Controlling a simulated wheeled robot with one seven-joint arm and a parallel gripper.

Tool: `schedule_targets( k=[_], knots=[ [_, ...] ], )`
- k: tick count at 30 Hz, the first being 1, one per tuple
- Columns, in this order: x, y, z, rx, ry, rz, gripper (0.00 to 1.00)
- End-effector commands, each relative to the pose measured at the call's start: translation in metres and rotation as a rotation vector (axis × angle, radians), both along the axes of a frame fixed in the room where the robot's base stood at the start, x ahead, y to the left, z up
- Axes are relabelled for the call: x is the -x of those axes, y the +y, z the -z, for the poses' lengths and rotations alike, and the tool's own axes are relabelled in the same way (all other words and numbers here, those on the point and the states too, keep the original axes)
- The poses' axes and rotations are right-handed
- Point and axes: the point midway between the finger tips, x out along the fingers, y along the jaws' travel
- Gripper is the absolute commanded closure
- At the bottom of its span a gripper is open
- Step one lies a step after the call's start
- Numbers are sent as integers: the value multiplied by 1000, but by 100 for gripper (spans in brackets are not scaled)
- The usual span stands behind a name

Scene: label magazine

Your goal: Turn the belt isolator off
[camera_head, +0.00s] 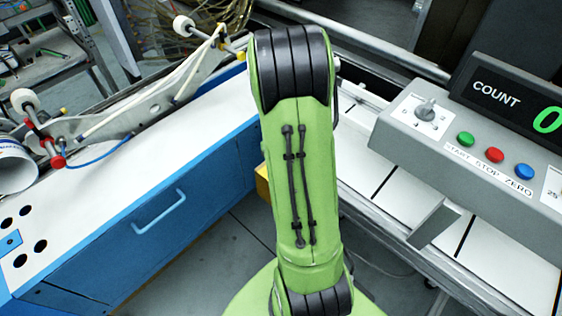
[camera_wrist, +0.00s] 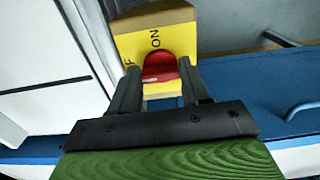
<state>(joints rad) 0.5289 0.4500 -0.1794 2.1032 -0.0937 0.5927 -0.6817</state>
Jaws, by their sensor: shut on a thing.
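The belt isolator is a yellow box (camera_wrist: 128,44) at the top of the wrist view, with a red knob (camera_wrist: 160,66) on its face. The word ON is printed just above the knob, and the end of another word, a letter F, shows to its left. My gripper (camera_wrist: 158,74) has its two dark fingers on either side of the red knob and is shut on it. Which mark the knob points to cannot be told, as the fingers hide part of it. In the head view a sliver of yellow (camera_head: 262,186) shows beside my green arm; the knob and gripper are hidden there.
A blue cabinet (camera_head: 190,190) with a white top stands left of my arm. On the right is a grey control box (camera_head: 430,140) with a dial, green, red and blue buttons and a COUNT display (camera_head: 510,105), above a white slatted conveyor (camera_head: 390,195). Dark floor lies between.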

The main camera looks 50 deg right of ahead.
Motion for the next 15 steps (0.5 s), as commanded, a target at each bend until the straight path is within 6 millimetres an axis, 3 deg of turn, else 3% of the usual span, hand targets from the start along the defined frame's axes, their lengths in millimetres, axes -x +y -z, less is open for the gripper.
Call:
schedule_targets(
  k=[4, 5, 9, 15],
  knots=[
    [-1, 0, 0, 1, -2, -3, 84],
    [-1, 0, 0, 1, -2, -3, 52],
    [-1, 0, 0, 1, -2, -2, 30],
    [0, 0, 0, 0, -1, -1, 28]
  ],
)
